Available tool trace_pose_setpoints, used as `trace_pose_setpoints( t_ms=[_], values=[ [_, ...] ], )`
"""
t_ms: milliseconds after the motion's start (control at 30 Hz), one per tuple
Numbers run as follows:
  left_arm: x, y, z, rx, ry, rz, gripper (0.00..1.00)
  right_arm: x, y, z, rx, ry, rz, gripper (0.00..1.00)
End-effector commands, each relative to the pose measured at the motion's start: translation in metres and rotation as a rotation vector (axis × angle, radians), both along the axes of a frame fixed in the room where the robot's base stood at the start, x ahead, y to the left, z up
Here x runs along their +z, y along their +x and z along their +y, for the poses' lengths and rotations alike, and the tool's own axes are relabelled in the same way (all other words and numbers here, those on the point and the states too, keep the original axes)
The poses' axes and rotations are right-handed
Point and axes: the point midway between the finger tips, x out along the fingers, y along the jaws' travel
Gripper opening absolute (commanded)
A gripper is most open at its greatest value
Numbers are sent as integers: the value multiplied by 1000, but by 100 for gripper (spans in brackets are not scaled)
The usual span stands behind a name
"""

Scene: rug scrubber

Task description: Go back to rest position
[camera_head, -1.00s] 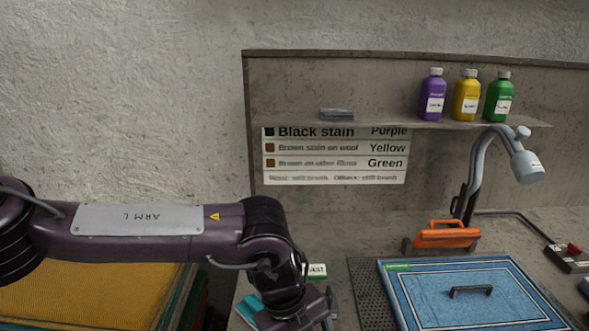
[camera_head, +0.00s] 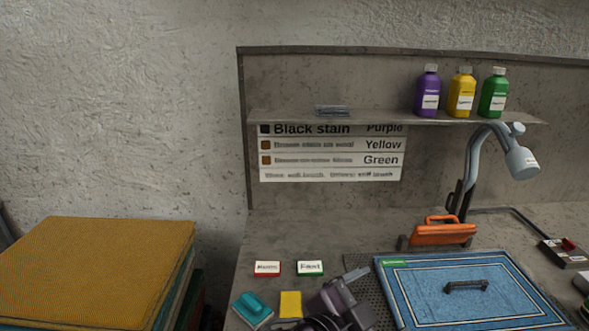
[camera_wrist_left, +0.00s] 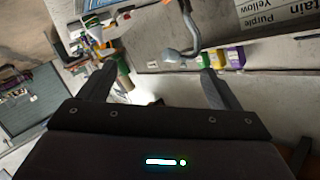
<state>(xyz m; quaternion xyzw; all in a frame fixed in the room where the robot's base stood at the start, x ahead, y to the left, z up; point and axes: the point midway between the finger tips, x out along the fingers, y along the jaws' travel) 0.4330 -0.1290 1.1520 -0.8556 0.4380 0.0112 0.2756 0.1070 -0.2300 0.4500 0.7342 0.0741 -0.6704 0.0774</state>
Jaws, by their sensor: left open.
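My left gripper (camera_head: 346,288) is at the bottom middle of the head view, low over the workbench at the left edge of the blue rug (camera_head: 420,283). Much of its arm is out of the picture. In the left wrist view its two fingers (camera_wrist_left: 157,70) are spread apart with nothing between them. The wrist view looks across the room at a slant, with the shelf, bottles and lamp turned on their side. My right gripper is not in view.
A turquoise brush (camera_head: 252,308), a yellow block (camera_head: 290,304) and red (camera_head: 267,268) and green (camera_head: 310,268) labelled cards lie left of the gripper. An orange-handled tool (camera_head: 442,233) and a lamp (camera_head: 519,160) stand behind the rug. Stacked rugs (camera_head: 95,270) are at left. Bottles (camera_head: 461,94) stand on the shelf.

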Motion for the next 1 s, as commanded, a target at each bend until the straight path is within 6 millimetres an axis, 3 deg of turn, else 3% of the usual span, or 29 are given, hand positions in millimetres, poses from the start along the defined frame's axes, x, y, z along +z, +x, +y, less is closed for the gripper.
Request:
trace_pose_setpoints(
  t_ms=[100,167,300,400,600,800,1000],
  values=[
    [-41,19,66,240,-13,209,85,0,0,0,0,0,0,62],
    [-66,21,102,360,-6,319,85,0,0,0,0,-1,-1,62],
    [-125,4,182,604,39,564,85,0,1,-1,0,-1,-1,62],
    [-156,-17,224,726,72,699,85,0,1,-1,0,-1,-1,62],
    [-196,-63,281,893,136,897,85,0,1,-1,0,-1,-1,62],
    [-220,-110,323,1022,193,1059,85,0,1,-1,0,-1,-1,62],
    [-290,-97,321,1021,209,1081,85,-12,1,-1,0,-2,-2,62]
  ],
)
